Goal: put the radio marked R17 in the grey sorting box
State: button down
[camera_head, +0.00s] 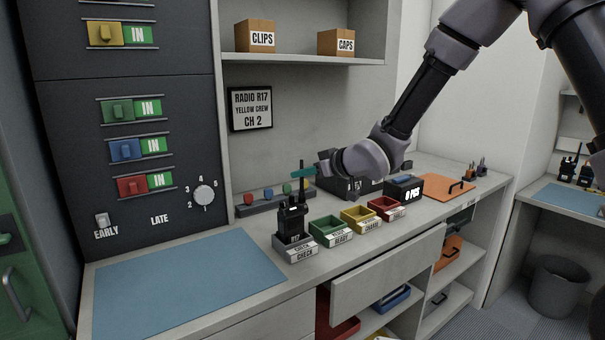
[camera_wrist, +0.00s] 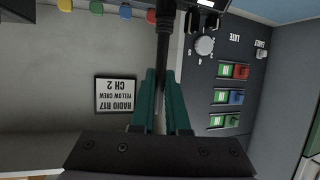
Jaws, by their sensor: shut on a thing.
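A black radio (camera_head: 292,222) with a tall antenna stands upright at the small grey sorting box (camera_head: 299,254) labelled CHECK in the head view. Its lower end appears to be inside the box; whether it rests on the floor of it I cannot tell. My gripper (camera_head: 303,172) has teal fingers and is shut on the radio's antenna, above the radio's body. In the wrist view the antenna (camera_wrist: 163,45) runs between the fingers (camera_wrist: 163,85); the radio's body is mostly out of view.
Green (camera_head: 330,229), yellow (camera_head: 361,216) and red (camera_head: 386,206) boxes stand in a row to the right. A wall sign (camera_head: 251,109) reads RADIO R17, YELLOW CREW, CH 2. A drawer (camera_head: 388,272) is open below. The blue mat (camera_head: 185,283) is clear.

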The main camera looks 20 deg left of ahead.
jog(key=c, duration=0.9)
grip_release()
jog(key=shift+f, duration=0.1)
jog(key=v, duration=1.2)
